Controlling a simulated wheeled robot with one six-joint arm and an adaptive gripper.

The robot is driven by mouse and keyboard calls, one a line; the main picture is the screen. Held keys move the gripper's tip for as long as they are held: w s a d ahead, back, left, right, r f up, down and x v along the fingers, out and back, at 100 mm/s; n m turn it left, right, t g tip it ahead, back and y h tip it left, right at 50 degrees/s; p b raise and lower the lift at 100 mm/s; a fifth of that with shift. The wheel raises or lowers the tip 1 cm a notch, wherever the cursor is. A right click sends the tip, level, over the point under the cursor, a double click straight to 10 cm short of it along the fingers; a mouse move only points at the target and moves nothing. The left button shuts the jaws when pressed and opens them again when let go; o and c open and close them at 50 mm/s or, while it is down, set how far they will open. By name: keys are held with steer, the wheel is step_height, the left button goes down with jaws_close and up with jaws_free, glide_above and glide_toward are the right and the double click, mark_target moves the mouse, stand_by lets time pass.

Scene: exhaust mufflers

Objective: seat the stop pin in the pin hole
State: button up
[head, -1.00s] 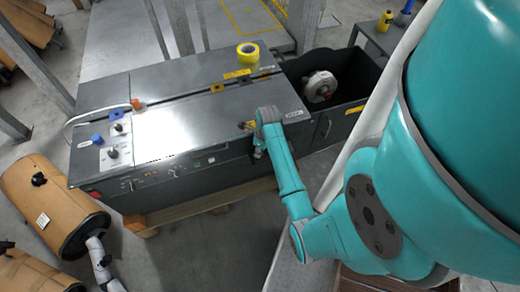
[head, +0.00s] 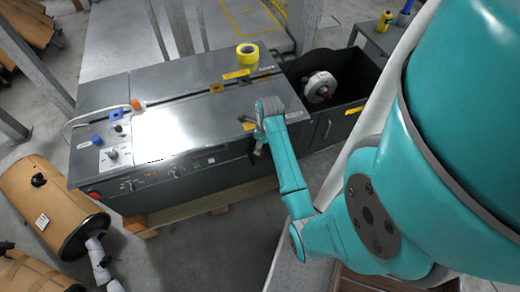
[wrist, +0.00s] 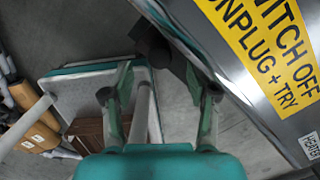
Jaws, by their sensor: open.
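My gripper (wrist: 163,80) is open, with its two teal and dark fingers apart in the wrist view. In the head view my gripper (head: 258,152) is small and dark, by the front edge of the grey machine (head: 180,112). A dark stubby part (wrist: 153,45) lies just beyond the fingertips, beside the machine's edge; nothing is seen gripped. A small dark part also shows on the machine top left of my wrist in the head view (head: 246,120). I cannot tell whether either is the stop pin. I cannot make out the pin hole for certain.
A yellow warning label (wrist: 268,40) is close on the right in the wrist view. An open dark bin (head: 355,85) stands at the machine's right end. Mufflers (head: 50,205) lie at the lower left.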

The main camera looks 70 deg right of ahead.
step_height(320, 180, up, 7)
steer(key=shift+s, duration=0.45)
steer(key=shift+a+f, duration=0.1)
steer(key=w+a+f+n+t+h, duration=0.1)
steer(key=a+f+n, duration=0.25)
steer(key=a, duration=0.25)
steer(key=w+a+f+n+t+h, duration=0.1)
steer(key=a+f+n, duration=0.2)
steer(key=a+n, duration=0.25)
steer(key=s+a+n+t+h, duration=0.1)
steer(key=s+a+n+t, duration=0.3)
steer(key=a+n, duration=0.65)
steer(key=s+a+r+n+t+y, duration=0.1)
steer(key=s+a+r+n+t, duration=0.1)
steer(key=s+a+r+n, duration=0.2)
steer(key=s+a+r+n+t+y, duration=0.1)
steer(key=s+a+r+n+t, duration=0.2)
steer(key=r, duration=0.7)
steer(key=s+a+r+n+t+y, duration=0.1)
steer(key=s+a+r+n+t, duration=0.1)
steer(key=s+a+r+n, duration=0.4)
steer(key=a+r+n, duration=0.1)
steer(key=n, duration=0.3)
steer(key=shift+s+a+r+t, duration=0.2)
steer(key=shift+s+r+t, duration=0.1)
steer(key=shift+s+r, duration=0.1)
steer(key=shift+n, duration=0.25)
